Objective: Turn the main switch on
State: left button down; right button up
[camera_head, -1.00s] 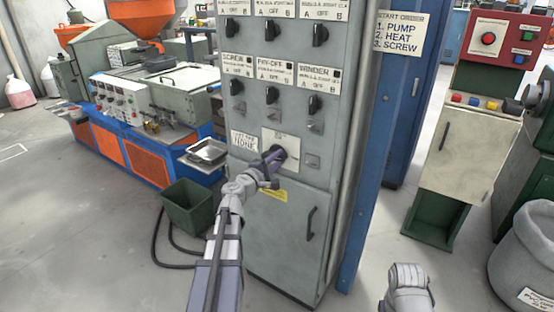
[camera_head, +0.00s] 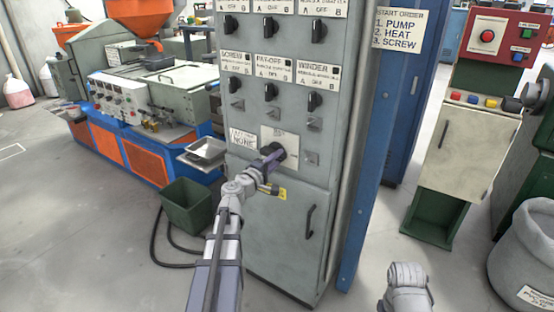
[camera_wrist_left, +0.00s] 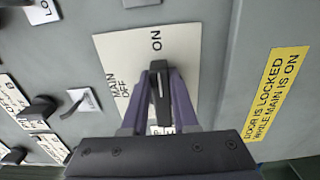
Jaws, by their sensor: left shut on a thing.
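The main switch is a dark handle (camera_wrist_left: 159,88) on a pale square plate (camera_head: 286,160) low on the grey cabinet front. In the left wrist view the plate (camera_wrist_left: 113,55) carries the words MAIN, OFF and ON. My left gripper (camera_head: 272,155) reaches the switch from the front, with its purple fingers shut on either side of the handle. In the left wrist view the handle lies between the fingers (camera_wrist_left: 159,75) and its far end points toward the word ON. Part of the plate is hidden behind the gripper. My right gripper is out of view.
Several black selector knobs (camera_head: 270,91) sit above the main switch. A yellow label (camera_wrist_left: 278,92) reads "DOOR IS LOCKED WHILE MAIN IS ON". The cabinet door has a dark handle (camera_head: 310,221). A green bin (camera_head: 186,206) stands on the floor left of the cabinet.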

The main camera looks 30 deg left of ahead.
pick_arm(q)
jog(key=c, duration=0.7)
grip_release()
jog(key=shift+s+a, duration=0.15)
jog(key=shift+s, duration=1.8)
jog(key=shift+s+a, duration=0.1)
jog(key=shift+s, duration=1.85)
